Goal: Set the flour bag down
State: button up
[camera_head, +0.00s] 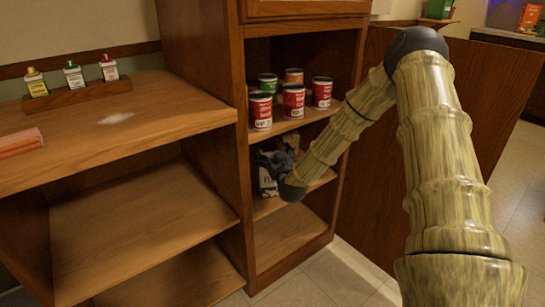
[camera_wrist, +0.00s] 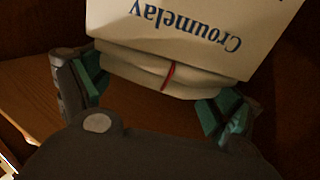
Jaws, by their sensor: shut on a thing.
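The flour bag (camera_wrist: 190,35) fills the top of the wrist view. It is a pale bag with blue lettering that reads "Croumelay", upside down in the picture, and a red mark on its folded end. My gripper (camera_wrist: 160,92) is shut on this folded end, with a green-padded finger on each side. In the head view my gripper (camera_head: 273,172) is inside the middle compartment of the narrow wooden shelf unit (camera_head: 243,125). The bag is hard to make out there, in shadow and behind my arm. I cannot tell whether it touches the shelf board.
Several red and green cans (camera_head: 293,100) stand on the shelf board just above my gripper. The bottom compartment (camera_head: 285,235) looks empty. To the left, a wide wooden counter (camera_head: 180,110) holds a rack of small bottles (camera_head: 75,92), an orange-pink item (camera_head: 20,142) and white powder.

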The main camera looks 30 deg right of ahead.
jog(key=shift+f, duration=0.25)
jog(key=o, duration=1.8)
jog(key=shift+f, duration=0.15)
jog(key=p+v, duration=0.2)
jog(key=v, duration=1)
